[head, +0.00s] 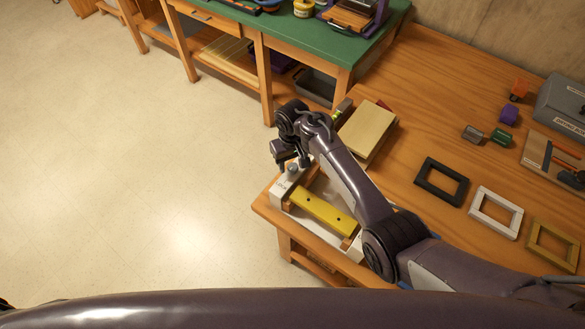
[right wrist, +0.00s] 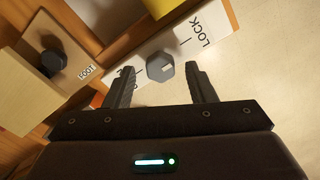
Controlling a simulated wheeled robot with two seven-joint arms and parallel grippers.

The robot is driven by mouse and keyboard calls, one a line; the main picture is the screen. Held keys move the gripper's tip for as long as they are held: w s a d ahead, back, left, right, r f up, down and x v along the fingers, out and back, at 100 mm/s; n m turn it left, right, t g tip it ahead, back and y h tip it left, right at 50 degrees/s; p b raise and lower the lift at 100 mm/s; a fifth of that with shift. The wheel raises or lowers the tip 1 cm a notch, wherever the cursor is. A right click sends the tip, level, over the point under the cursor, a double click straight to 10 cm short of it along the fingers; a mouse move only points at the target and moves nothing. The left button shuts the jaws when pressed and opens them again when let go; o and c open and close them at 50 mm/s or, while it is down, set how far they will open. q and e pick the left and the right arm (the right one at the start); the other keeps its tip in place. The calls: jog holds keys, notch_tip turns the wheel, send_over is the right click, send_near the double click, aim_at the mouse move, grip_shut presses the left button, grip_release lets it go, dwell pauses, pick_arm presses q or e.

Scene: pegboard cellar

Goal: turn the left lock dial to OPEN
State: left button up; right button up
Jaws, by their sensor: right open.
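The left lock dial (right wrist: 160,66) is a dark faceted knob on a white plate (right wrist: 207,30) lettered LOCK. In the head view the dial (head: 292,169) shows as a small grey knob at the near-left end of the bench, just under my right gripper. My right gripper (right wrist: 159,68) is open and empty, with one finger on each side of the dial in the right wrist view. A gap shows on both sides; I cannot tell how deep the fingers reach. The word OPEN is not readable, and the dial's pointing direction is unclear. My left gripper is not in view.
A second dark knob (right wrist: 53,62) sits beside a FOOT label. A yellow bar (head: 322,212) lies right of the lock plate, under my right forearm. A pale wooden block (head: 367,130) stands behind. Black, white and tan frames lie on the bench at right; open floor is at left.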

jog(key=shift+f, duration=0.3)
jog(key=shift+c, duration=0.9)
jog(key=c, duration=0.8)
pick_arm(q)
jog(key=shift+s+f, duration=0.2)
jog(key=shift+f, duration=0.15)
